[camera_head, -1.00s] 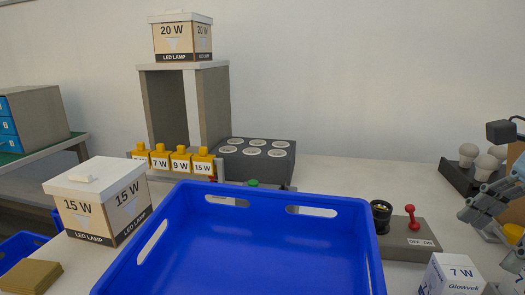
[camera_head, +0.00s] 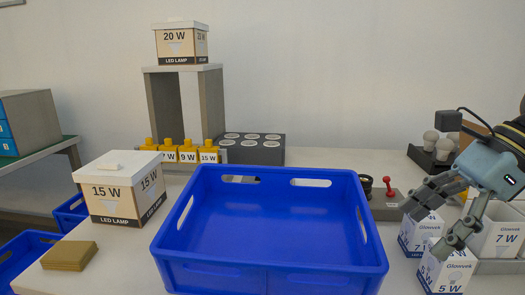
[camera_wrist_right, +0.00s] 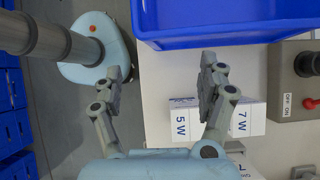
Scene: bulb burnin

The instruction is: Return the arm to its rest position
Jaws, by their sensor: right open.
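My right gripper (camera_head: 428,228) is at the right of the head view, open and empty, above the front right of the table beside the blue crate. In the right wrist view its two fingers (camera_wrist_right: 162,75) stand wide apart with nothing between them. The white 7 W box (camera_head: 420,228) and the white 5 W box (camera_head: 446,270) stand below and behind the fingers. In the wrist view the 5 W box (camera_wrist_right: 184,118) and the 7 W box (camera_wrist_right: 248,119) lie near the right-hand finger. My left gripper is not in view.
A blue crate (camera_head: 275,280) fills the table's middle front. A test box with a red lever (camera_head: 388,187) is right of it. A 15 W carton (camera_head: 122,190) stands left, a 20 W carton (camera_head: 181,44) on a grey stand. Another 7 W box (camera_head: 500,240) is far right.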

